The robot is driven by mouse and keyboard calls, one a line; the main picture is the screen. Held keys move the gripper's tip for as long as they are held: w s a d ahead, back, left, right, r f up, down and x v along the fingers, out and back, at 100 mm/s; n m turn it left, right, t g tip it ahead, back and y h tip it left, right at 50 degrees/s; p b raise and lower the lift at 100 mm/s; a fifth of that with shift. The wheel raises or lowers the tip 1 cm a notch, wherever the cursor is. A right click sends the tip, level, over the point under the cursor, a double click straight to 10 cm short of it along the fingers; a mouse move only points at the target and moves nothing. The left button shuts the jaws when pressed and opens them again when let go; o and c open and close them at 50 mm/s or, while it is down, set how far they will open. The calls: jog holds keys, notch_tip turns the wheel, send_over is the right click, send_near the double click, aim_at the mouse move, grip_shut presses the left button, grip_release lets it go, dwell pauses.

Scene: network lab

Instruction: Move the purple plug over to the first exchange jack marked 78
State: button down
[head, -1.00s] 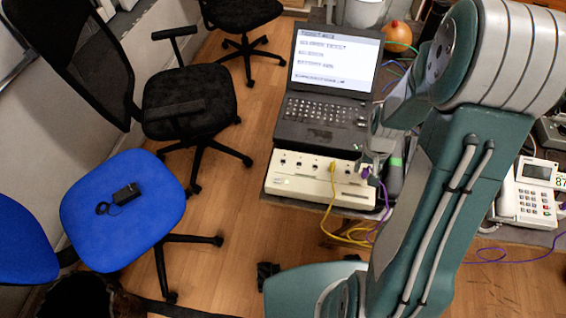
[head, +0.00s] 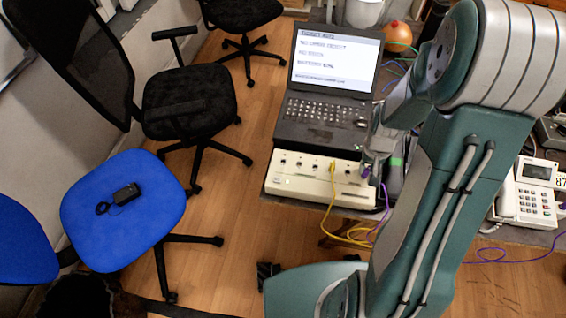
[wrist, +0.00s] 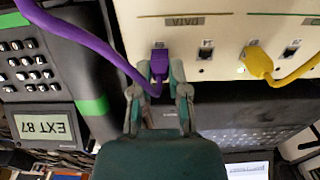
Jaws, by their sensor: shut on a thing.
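The cream exchange box (head: 300,190) stands in front of the laptop, with a row of jacks along it. My gripper (head: 368,172) is at the right end of that row. In the wrist view my gripper (wrist: 160,88) is shut on the purple plug (wrist: 159,62), whose body shows between and just past the fingertips. The plug is at the box face, under the upside-down DATA label; I cannot tell how deep it sits in a jack. Dark empty jacks (wrist: 205,52) show beside it. The jack number 78 cannot be read.
A yellow plug (wrist: 257,62) with its cable sits in another jack. A dark phone (wrist: 40,75) reading EXT 87 is close beside the gripper. The purple cable (wrist: 90,40) runs across it. The laptop (head: 325,90) and a white phone (head: 530,190) stand on the desk.

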jog(key=shift+r, duration=0.2)
jog(key=shift+r, duration=2)
jog(key=shift+s, duration=0.1)
